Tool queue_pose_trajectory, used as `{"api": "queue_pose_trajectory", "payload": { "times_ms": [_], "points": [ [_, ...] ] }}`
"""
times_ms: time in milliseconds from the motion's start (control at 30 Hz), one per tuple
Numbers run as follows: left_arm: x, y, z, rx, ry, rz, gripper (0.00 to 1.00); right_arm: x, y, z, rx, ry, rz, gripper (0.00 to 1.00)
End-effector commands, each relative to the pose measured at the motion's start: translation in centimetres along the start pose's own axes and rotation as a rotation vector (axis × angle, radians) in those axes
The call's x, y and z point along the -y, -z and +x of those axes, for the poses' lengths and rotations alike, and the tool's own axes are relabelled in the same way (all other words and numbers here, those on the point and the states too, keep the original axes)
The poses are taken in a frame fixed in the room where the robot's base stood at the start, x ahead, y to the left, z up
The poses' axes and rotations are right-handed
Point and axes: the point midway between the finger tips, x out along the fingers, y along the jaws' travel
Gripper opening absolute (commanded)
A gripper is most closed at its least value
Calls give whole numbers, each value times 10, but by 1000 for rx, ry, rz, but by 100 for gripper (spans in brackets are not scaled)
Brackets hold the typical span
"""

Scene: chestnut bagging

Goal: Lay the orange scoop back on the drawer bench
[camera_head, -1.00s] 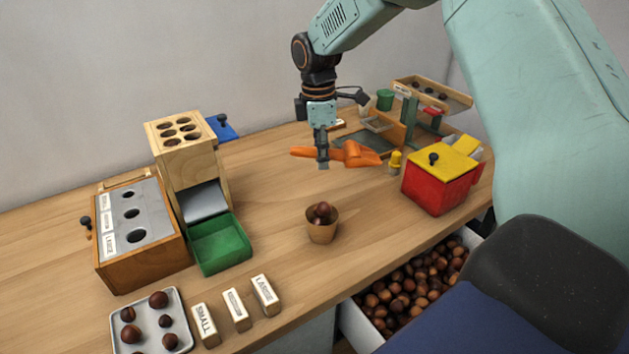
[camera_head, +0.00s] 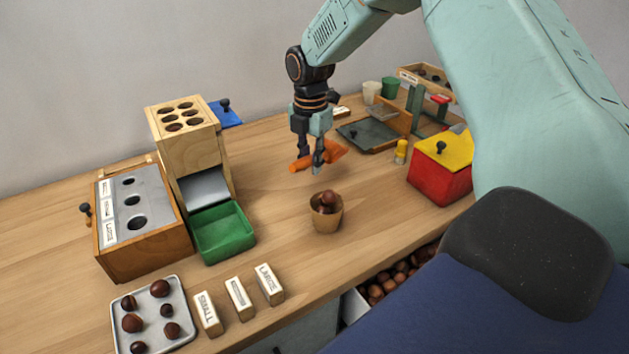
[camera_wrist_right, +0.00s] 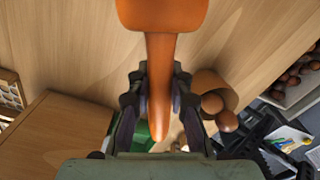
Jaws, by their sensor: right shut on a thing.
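The orange scoop (camera_head: 331,154) is held above the bench, behind a small tan cup of chestnuts (camera_head: 326,212). My right gripper (camera_head: 311,166) is shut on the scoop and points down. In the right wrist view, the orange handle (camera_wrist_right: 159,85) lies between the fingers of my right gripper (camera_wrist_right: 160,106), and the scoop's wider end shows at the top. The wooden drawer bench (camera_head: 290,274) spreads under it with clear wood below the scoop. My left gripper is not in view.
A red box with a yellow lid (camera_head: 440,173) and a small yellow bottle (camera_head: 401,151) stand to the right. A wooden tower (camera_head: 190,150) and green tray (camera_head: 222,232) stand left. An open drawer of chestnuts (camera_head: 393,279) is at the front right. Bare wood surrounds the cup.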

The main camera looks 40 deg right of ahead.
Motion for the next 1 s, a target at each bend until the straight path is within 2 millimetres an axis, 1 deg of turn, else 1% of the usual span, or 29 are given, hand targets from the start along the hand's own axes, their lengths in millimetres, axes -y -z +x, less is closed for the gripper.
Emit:
{"api": "queue_pose_trajectory", "payload": {
  "times_ms": [33,100,267,433,500,733,900,933,1000],
  "points": [
    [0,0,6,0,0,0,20,0,0,13,0,3,0,0],
    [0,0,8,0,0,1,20,-1,0,21,1,2,-1,0],
    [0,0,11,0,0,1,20,-2,-1,34,1,1,-2,0],
    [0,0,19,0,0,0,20,-2,-1,58,1,1,-1,0],
    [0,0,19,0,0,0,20,-2,-1,61,1,1,-1,0],
    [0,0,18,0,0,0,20,-2,-1,60,1,0,-1,0],
    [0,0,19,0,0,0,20,-2,-1,65,1,0,-1,0],
    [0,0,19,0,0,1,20,-2,-1,65,1,0,-1,20],
    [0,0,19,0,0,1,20,-2,-1,64,1,0,-1,26]
  ]
}}
